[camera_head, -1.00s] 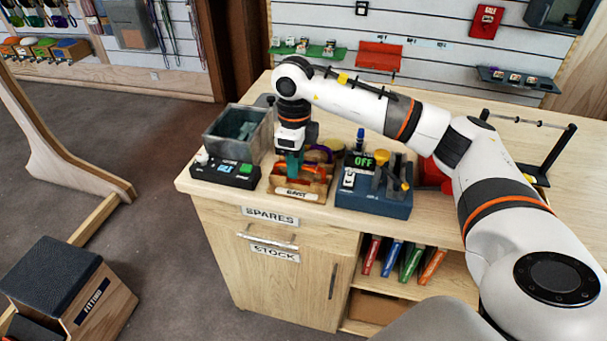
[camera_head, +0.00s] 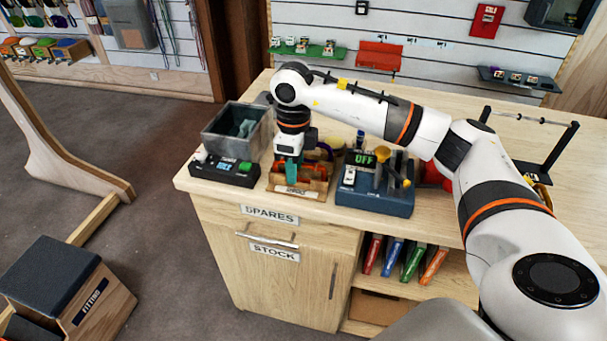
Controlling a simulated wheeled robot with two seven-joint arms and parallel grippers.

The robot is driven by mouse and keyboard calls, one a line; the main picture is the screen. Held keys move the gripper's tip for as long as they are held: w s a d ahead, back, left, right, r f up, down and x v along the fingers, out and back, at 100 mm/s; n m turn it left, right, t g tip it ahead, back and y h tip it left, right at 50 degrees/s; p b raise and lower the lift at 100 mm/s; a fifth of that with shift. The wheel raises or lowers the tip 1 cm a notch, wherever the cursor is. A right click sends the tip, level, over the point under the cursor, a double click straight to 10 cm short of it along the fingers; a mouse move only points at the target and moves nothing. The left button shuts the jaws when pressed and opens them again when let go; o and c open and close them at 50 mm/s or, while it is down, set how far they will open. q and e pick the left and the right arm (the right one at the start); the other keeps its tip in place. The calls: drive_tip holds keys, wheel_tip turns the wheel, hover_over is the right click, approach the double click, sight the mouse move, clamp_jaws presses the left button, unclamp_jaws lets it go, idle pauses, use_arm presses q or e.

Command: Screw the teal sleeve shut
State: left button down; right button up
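My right gripper (camera_head: 290,160) points straight down over a small wooden tray (camera_head: 315,194) near the front edge of the counter. A teal piece, which looks like the teal sleeve (camera_head: 291,173), shows right at its fingertips, in front of the tray's orange contents. The fingers are too small and covered to tell whether they are closed on it. Whatever the sleeve is threaded on is hidden. My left gripper is not in view.
A grey open bin (camera_head: 222,137) stands behind a black device with a green button (camera_head: 245,167), left of the tray. A blue box with an "OFF" display (camera_head: 368,200) stands close on the right. The wooden counter (camera_head: 460,108) has free room behind my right arm.

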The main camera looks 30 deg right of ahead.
drive_tip(key=shift+f+b, duration=0.35)
drive_tip(key=shift+f, duration=0.25)
drive_tip(key=shift+w+d, duration=0.45)
drive_tip(key=shift+d, duration=0.1)
drive_tip(key=shift+r, duration=0.1)
wheel_tip(320, 180, up, 10)
drive_tip(key=p, duration=0.6)
